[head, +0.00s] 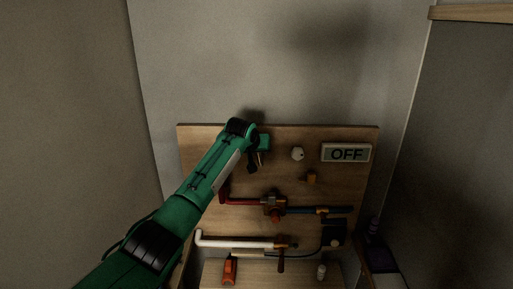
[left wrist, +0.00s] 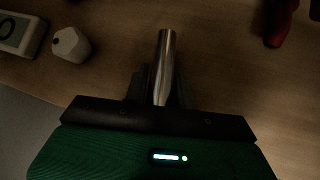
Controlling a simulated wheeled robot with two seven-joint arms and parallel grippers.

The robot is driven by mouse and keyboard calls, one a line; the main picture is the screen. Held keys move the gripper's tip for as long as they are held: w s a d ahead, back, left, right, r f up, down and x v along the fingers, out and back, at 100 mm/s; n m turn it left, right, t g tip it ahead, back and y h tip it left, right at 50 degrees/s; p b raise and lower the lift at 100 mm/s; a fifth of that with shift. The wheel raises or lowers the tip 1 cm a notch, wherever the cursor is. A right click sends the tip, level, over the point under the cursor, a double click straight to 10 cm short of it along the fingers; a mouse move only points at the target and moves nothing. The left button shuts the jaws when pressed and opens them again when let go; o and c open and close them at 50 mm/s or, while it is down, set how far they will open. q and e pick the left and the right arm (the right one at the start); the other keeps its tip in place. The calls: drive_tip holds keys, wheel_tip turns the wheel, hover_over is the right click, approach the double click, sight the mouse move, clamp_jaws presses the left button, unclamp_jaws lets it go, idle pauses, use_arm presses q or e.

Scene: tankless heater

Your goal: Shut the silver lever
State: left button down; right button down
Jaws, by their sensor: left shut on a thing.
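The silver lever (left wrist: 166,62) shows in the left wrist view as a shiny metal bar against the wooden board. My left gripper (left wrist: 159,88) is shut on the lever, with a dark finger on each side of it. In the head view my left gripper (head: 257,160) is at the upper left part of the wooden board (head: 220,143), and the lever there is mostly hidden by it. My right gripper does not show in either view.
Right of the gripper are a white knob (head: 297,153) and an OFF sign (head: 346,153). Below are a red pipe (head: 243,201), a blue pipe (head: 302,210), a white pipe (head: 232,242) and an orange bottle-like object (head: 229,270). The wall above the board is clear.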

use_arm(q)
drive_tip(key=shift+d+m+y, duration=0.3)
drive_tip(key=shift+y, duration=0.1)
drive_tip(key=shift+d+y+p, duration=0.1)
drive_tip(key=shift+y+p, duration=0.2)
drive_tip(key=shift+p, duration=0.05)
drive_tip(key=c, duration=1.1)
unclamp_jaws()
drive_tip(key=shift+f, duration=0.1)
drive_tip(key=shift+c, duration=0.2)
